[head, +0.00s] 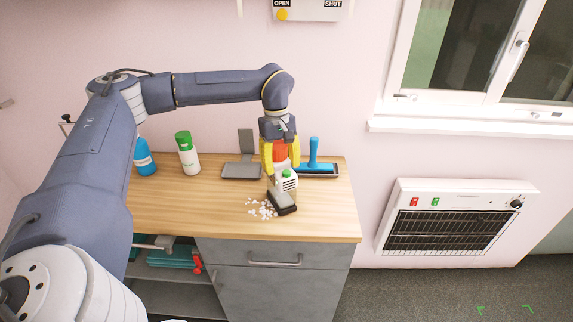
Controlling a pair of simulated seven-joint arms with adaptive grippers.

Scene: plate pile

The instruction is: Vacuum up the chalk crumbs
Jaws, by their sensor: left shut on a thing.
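The chalk crumbs (263,209) are a small scatter of white bits on the wooden worktop, near its front edge. A small handheld vacuum (284,186) with a white and green body, a clear lower part and a dark nozzle stands just right of the crumbs. Its nozzle is at or very near the worktop, beside the crumbs. My left gripper (280,165), with yellow fingers, comes down from above and is shut on the vacuum, at an orange-red part between the fingers. The fingers hide part of its upper end. My right gripper is out of view.
On the wooden worktop (330,215) stand a blue bottle (145,157) and a green-capped white bottle (188,155). A grey dustpan (243,168) and a blue-handled tool (314,155) on a dark tray lie at the back. The right front of the worktop is clear. A heater (450,220) hangs at right.

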